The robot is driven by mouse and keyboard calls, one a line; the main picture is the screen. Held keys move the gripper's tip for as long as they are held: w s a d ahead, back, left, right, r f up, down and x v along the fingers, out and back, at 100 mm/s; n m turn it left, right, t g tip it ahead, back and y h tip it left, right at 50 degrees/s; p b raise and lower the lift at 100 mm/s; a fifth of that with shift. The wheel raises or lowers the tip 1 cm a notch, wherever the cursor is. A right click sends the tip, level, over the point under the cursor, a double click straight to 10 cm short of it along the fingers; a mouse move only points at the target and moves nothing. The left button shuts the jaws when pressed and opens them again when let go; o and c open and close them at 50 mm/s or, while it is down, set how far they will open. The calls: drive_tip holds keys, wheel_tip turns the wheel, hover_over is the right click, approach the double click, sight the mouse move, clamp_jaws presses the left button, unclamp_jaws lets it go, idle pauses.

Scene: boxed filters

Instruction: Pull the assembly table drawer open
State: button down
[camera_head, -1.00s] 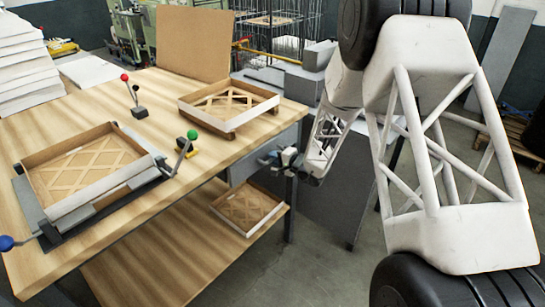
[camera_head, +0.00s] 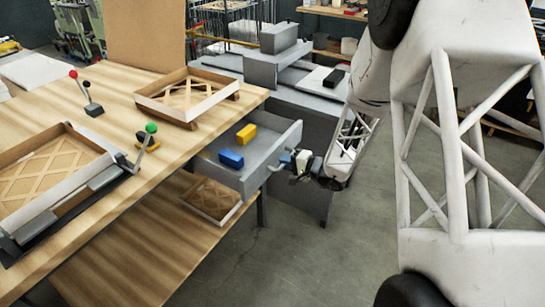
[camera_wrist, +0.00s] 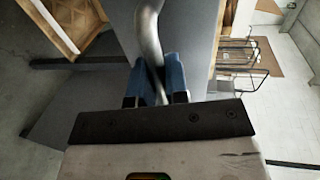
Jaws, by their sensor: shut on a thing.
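The grey drawer (camera_head: 283,143) of the wooden assembly table (camera_head: 120,215) stands out from under the tabletop in the head view. A blue block (camera_head: 231,159) and a yellow block (camera_head: 246,134) lie inside it. My gripper (camera_head: 290,163) is at the drawer's front. In the wrist view my gripper (camera_wrist: 158,82) has its blue fingers on either side of the curved metal drawer handle (camera_wrist: 149,28), shut on it. The drawer's back end is hidden under the tabletop.
Box frames with lattice filters (camera_head: 187,96) and levers with coloured knobs (camera_head: 151,128) stand on the tabletop. Another boxed filter (camera_head: 212,200) lies on the lower shelf. A grey bench (camera_head: 300,95) stands behind. The floor (camera_head: 320,265) in front is clear.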

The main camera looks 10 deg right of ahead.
drive_tip(key=shift+f+v, duration=0.25)
drive_tip(key=shift+v, duration=0.9)
drive_tip(key=c, duration=1.1)
unclamp_jaws()
drive_tip(key=shift+c, duration=0.2)
drive_tip(key=shift+s+d, duration=0.15)
drive_tip(key=v, duration=0.7)
drive_tip(key=shift+s+d, duration=0.2)
drive_tip(key=shift+r, duration=0.1)
